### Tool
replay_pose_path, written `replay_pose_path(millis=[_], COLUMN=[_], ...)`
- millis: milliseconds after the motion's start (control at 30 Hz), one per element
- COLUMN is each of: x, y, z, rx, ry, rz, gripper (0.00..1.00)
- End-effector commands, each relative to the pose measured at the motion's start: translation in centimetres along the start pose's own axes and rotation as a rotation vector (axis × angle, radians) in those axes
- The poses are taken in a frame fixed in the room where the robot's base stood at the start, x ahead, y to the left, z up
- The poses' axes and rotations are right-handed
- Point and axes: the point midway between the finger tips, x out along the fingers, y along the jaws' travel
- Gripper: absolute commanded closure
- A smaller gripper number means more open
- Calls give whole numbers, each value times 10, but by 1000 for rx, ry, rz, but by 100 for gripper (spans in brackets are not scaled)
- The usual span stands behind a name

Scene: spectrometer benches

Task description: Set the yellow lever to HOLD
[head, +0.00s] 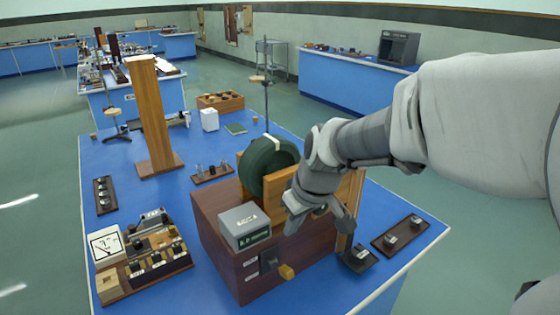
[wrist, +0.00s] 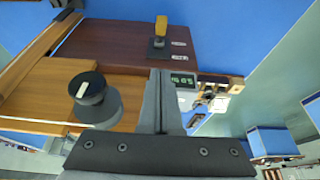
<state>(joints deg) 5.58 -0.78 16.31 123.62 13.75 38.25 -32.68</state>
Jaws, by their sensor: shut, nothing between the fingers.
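The yellow lever (head: 287,271) sticks out from a dark plate low on the front of a dark brown box (head: 215,235). In the wrist view the yellow lever (wrist: 161,26) shows at the top middle, with small white labels beside its plate; I cannot read them. My gripper (head: 291,229) is above the box front, higher than the lever and apart from it. In the wrist view my gripper (wrist: 164,74) is shut and empty, its fingers pointing toward the box face.
A grey meter with a green display (head: 246,226) sits on the box, left of my gripper. A large dark green wheel (head: 268,162) stands behind. A black knob (wrist: 88,88) is on the wooden part. Clear blue bench (head: 205,290) lies front left.

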Motion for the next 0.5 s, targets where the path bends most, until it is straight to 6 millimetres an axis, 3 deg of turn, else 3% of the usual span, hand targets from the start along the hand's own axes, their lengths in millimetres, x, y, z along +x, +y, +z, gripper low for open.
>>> replay_pose_path(millis=[500], x=[90], y=[-1], z=[1], rx=[-1], ry=[-4], rz=[-4], gripper=[100])
